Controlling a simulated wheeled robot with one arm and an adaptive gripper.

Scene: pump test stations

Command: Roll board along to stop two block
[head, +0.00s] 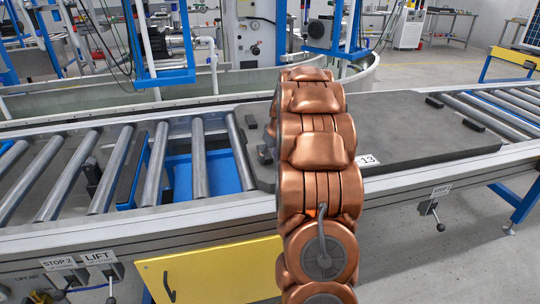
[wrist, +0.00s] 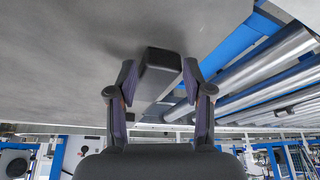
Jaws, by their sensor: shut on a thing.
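The board (head: 400,145) is a dark grey slab with the tag 13 on its front edge, lying on the roller line right of the middle. Several small dark blocks stand up from it. In the wrist view, the fingers of my gripper (wrist: 158,80) are closed around the sides of a dark block (wrist: 160,58) on the board's grey face (wrist: 60,50). The STOP 2 label (head: 60,263) is on the front rail at left. A small dark piece (head: 92,172) shows between rollers above it; whether it is the stop block is unclear.
Bare rollers (head: 60,175) lie left of the board, with a blue frame (head: 212,172) below them. A yellow panel (head: 215,272) hangs at the front. Another stop label (head: 441,190) with a lever is at right.

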